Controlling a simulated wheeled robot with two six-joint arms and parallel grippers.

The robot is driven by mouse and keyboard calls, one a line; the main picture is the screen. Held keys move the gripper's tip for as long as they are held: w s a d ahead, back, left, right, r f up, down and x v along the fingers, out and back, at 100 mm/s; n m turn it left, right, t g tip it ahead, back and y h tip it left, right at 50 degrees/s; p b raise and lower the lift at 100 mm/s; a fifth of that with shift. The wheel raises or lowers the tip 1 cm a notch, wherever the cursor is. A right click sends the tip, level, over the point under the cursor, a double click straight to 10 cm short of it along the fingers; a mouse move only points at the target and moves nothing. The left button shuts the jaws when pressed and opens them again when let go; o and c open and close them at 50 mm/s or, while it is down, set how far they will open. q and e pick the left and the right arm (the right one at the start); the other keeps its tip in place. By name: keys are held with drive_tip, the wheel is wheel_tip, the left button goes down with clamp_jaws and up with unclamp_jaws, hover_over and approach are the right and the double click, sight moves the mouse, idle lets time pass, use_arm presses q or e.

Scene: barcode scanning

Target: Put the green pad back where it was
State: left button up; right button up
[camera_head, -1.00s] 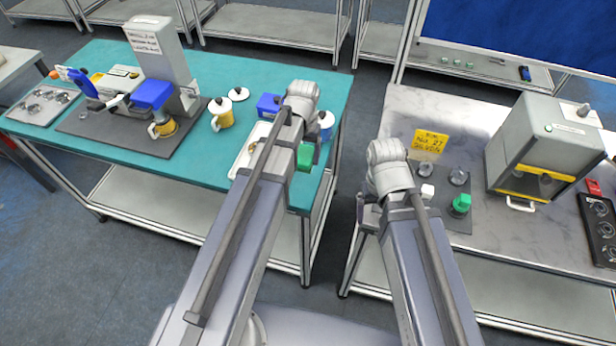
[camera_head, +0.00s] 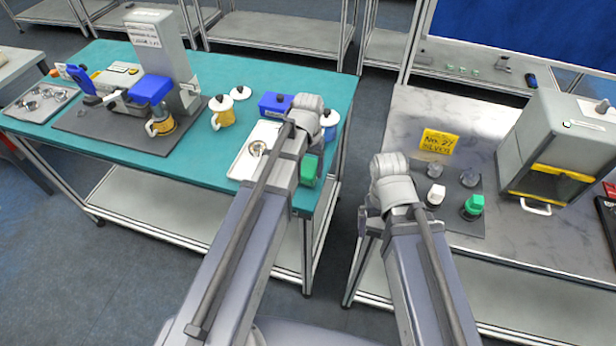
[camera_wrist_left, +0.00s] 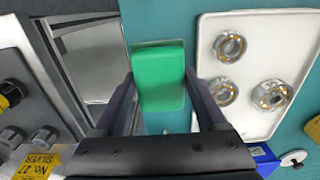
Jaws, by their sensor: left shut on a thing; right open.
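The green pad (camera_head: 309,170) shows beside my left wrist, at the right end of the teal table. In the left wrist view the green pad (camera_wrist_left: 158,75) sits between both fingers of my left gripper (camera_wrist_left: 160,88), which is shut on it. In the head view my left wrist hides most of that gripper. I cannot tell whether the pad touches the table. My right gripper (camera_head: 366,222) is open and empty at the left edge of the marble-topped table; its fingers are partly hidden.
A white tray (camera_head: 243,165) with metal rings lies left of the pad. A blue box (camera_head: 270,106) and a blue-and-white jar (camera_head: 330,120) stand behind. A gap separates the tables. The marble-topped table holds a yellow sign (camera_head: 439,142), small weights and a grey balance cabinet (camera_head: 560,140).

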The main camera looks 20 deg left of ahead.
sight(308, 175)
use_arm(q)
drive_tip(key=shift+f+b, duration=1.3)
drive_tip(key=shift+f, duration=0.4)
drive_tip(key=shift+f, duration=0.15)
drive_tip(key=o, duration=1.4)
drive_tip(key=shift+r, duration=0.2)
wheel_tip(308, 175, up, 12)
drive_tip(key=p, duration=1.2)
